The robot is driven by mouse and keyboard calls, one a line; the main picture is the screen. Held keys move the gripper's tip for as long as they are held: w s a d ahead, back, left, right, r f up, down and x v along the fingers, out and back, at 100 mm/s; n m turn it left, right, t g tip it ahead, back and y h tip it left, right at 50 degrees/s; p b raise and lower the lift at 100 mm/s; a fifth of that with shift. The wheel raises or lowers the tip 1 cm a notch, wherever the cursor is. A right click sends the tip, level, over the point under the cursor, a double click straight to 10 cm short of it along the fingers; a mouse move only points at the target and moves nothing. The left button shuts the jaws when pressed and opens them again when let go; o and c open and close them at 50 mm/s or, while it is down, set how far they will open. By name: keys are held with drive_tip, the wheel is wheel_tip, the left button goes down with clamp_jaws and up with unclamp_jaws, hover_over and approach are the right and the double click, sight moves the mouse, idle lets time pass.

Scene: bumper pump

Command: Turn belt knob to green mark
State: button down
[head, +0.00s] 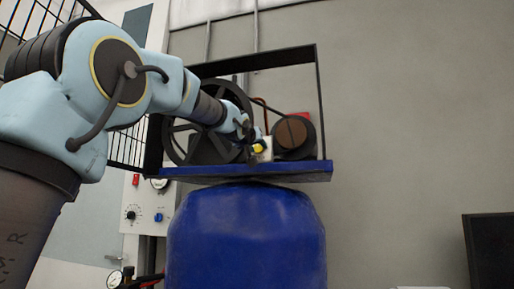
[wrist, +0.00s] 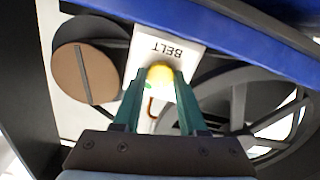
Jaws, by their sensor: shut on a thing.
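The yellow belt knob (wrist: 160,75) sits on a white plate (wrist: 168,45) lettered BELT, which appears upside down in the wrist view. My gripper (wrist: 160,85) is shut on the knob, with a dark green finger on each side of it. A small green mark (wrist: 147,88) shows on the plate beside the knob, next to the left finger. The fingers hide the knob's sides, and I cannot tell which way it points. In the head view the yellow knob (head: 258,148) shows at my gripper's tip, in front of the small white plate (head: 266,156).
A large dark spoked wheel (head: 208,125) is behind my arm, and a round brown-faced motor (head: 292,136) is right of the plate. A dark frame surrounds them on a blue shelf (head: 250,172) above a blue tank (head: 246,240). A white control panel (head: 147,205) is lower left.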

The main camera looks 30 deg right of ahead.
drive_tip(key=m, duration=0.4)
drive_tip(key=shift+m+p, duration=0.3)
drive_tip(key=shift+m, duration=2)
drive_tip(key=shift+c, duration=2.3)
unclamp_jaws()
drive_tip(key=shift+s, duration=0.1)
drive_tip(key=b+v, duration=0.1)
drive_tip(key=v, duration=0.9)
drive_tip(key=shift+s+a+b, duration=0.25)
drive_tip(key=shift+a+b, duration=0.05)
drive_tip(key=shift+b, duration=0.05)
